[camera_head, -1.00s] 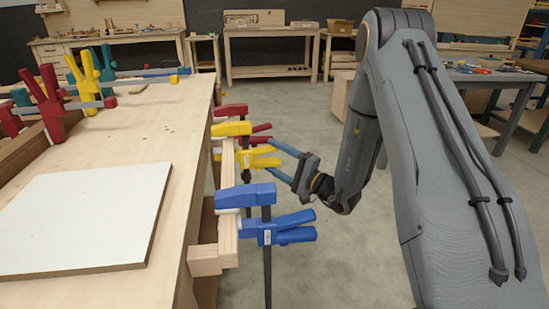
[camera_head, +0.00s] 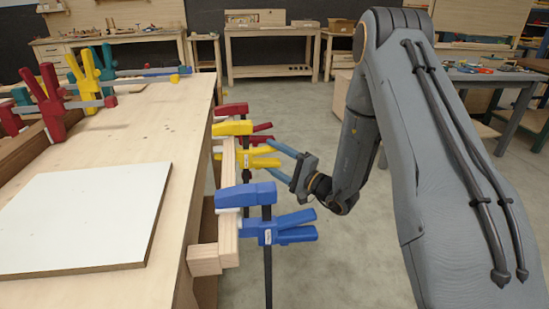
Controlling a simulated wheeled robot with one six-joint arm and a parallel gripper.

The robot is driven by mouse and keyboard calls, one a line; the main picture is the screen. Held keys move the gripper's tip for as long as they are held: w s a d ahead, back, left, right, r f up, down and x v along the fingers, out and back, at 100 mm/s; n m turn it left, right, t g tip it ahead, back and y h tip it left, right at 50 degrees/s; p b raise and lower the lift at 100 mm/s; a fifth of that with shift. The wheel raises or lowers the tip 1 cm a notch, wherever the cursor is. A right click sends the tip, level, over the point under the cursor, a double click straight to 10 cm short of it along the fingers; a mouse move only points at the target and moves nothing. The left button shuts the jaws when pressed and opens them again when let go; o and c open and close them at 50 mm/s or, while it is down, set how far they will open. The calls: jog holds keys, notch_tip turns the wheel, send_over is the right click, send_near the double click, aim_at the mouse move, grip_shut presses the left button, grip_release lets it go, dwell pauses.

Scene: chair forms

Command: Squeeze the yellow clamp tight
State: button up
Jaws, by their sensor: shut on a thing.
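The yellow clamp (camera_head: 232,128) sits on the wooden strip at the table's right edge, between a red clamp and a blue clamp. Its yellow handle and trigger (camera_head: 258,161) stick out to the right below the bar end. My gripper (camera_head: 273,160) reaches in from the right, with one finger above and one below the yellow handles. It is shut on them. The fingertips are small and partly hidden, so the exact contact is hard to see.
A blue clamp (camera_head: 280,231) stands close in front of the yellow one, and a red clamp (camera_head: 231,109) close behind. A white panel (camera_head: 75,220) lies on the workbench (camera_head: 150,120). More clamps stand in a rack at the left.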

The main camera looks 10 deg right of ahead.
jog(key=o, duration=1.9)
jog(key=shift+s+a+f, duration=0.2)
jog(key=shift+a, duration=0.15)
jog(key=o, duration=0.5)
jog(key=shift+c, duration=0.2)
jog(key=shift+s+d+f, duration=0.1)
jog(key=shift+s+d, duration=0.3)
jog(key=shift+s, duration=0.1)
jog(key=r+p+v, duration=0.1)
jog(key=v, duration=0.6)
jog(key=shift+d+f, duration=0.35)
jog(key=shift+d, duration=0.15)
jog(key=shift+s, duration=0.1)
